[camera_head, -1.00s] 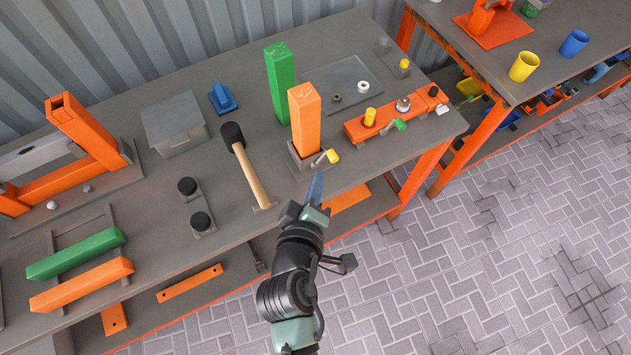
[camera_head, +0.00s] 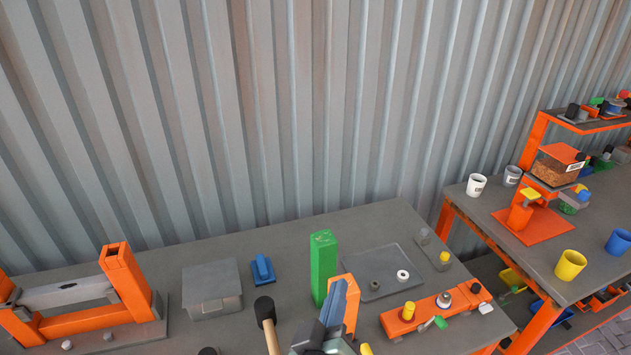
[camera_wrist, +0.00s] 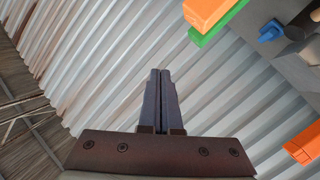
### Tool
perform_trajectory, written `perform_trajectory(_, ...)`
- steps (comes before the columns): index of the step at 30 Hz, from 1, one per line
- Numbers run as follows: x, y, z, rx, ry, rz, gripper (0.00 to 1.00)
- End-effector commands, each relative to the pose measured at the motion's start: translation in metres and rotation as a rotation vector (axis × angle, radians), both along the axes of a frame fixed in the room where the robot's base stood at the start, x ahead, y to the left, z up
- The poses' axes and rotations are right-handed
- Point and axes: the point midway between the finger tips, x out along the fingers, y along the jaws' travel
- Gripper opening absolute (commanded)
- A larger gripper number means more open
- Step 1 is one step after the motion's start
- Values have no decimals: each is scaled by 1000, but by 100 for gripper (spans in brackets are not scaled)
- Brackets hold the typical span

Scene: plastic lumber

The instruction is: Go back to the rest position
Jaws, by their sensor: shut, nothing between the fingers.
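My gripper (camera_head: 338,306) is at the bottom middle of the head view, in front of the orange post (camera_head: 351,304) and near the green post (camera_head: 323,266). In the wrist view my gripper (camera_wrist: 160,75) has its two dark fingers together, with nothing between them. It points at the corrugated wall, and the wrist picture is tilted. The orange post (camera_wrist: 207,12) and green post (camera_wrist: 217,30) show at the top of the wrist view. Most of the orange post is hidden behind my gripper in the head view.
The grey bench (camera_head: 225,338) holds a grey box (camera_head: 211,288), a blue block (camera_head: 262,270), a mallet (camera_head: 266,318), an orange frame (camera_head: 128,284) and an orange fixture (camera_head: 432,312). A second bench at right holds cups (camera_head: 570,265). The corrugated wall (camera_head: 300,110) stands behind.

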Motion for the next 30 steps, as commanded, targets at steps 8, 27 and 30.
perform_trajectory(8,16,14,220,296,-485,109,0)
perform_trajectory(27,-96,33,450,564,-1032,432,0)
perform_trajectory(30,-95,33,449,563,-1031,431,0)
